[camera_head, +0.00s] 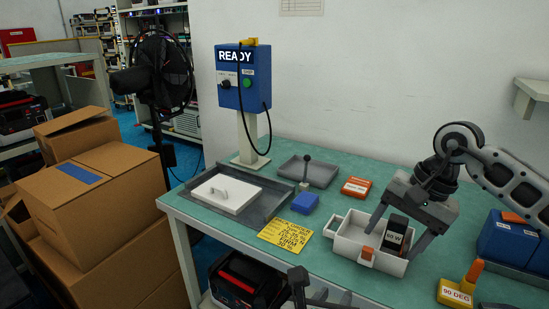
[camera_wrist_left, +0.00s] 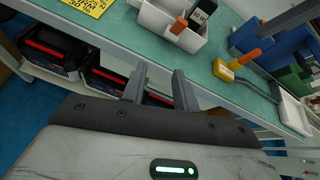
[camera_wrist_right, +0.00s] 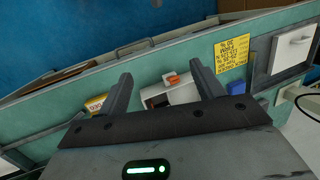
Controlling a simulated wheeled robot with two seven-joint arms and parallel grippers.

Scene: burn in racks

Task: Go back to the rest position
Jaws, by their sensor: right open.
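In the right wrist view the bin (camera_wrist_right: 182,95) shows between the spread fingers (camera_wrist_right: 160,75). My left gripper (camera_head: 309,290) is low at the table's front edge, mostly cut off by the frame. In the left wrist view its fingers (camera_wrist_left: 159,75) are apart with nothing between them.
A grey tray with a white lidded piece (camera_head: 226,193), a yellow order card (camera_head: 286,235), a blue block (camera_head: 305,203) and a blue READY box (camera_head: 243,80) are on the table. A yellow 90 DEG holder (camera_head: 457,291) stands at front right. Cardboard boxes (camera_head: 90,190) are left.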

